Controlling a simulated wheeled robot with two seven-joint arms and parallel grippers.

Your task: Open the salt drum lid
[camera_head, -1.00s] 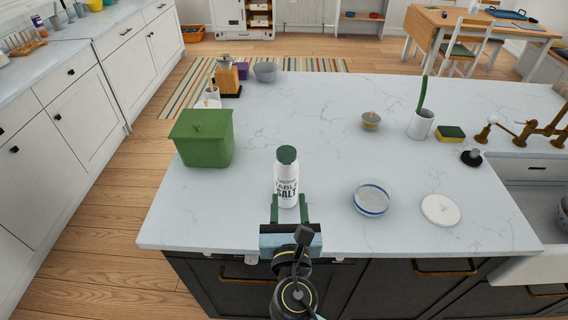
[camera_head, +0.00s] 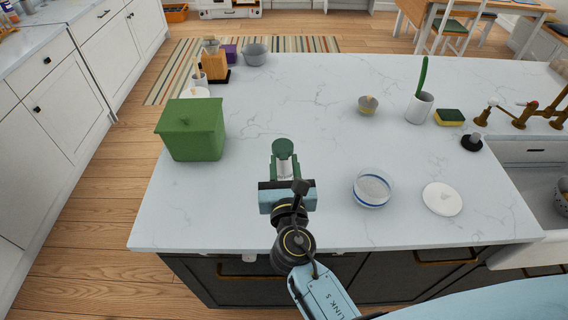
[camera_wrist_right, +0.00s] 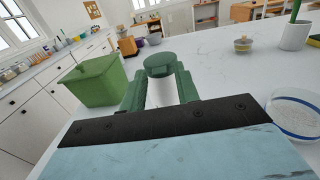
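The salt drum (camera_head: 285,168) is a white bottle with a dark green lid (camera_head: 283,148); it stands upright on the pale counter. The lid is on its top, and shows in the wrist view (camera_wrist_right: 160,64) too. My right gripper (camera_head: 285,172) has its green fingers on either side of the drum, below the lid. The fingers look spread around it in the wrist view (camera_wrist_right: 160,88); whether they touch it is hard to tell. The gripper hides the drum's lower part and label. My left gripper is not in view.
A green lidded box (camera_head: 192,130) stands to the left. A glass bowl with a blue band (camera_head: 372,188) and a white round disc (camera_head: 442,199) lie to the right. The counter between is clear.

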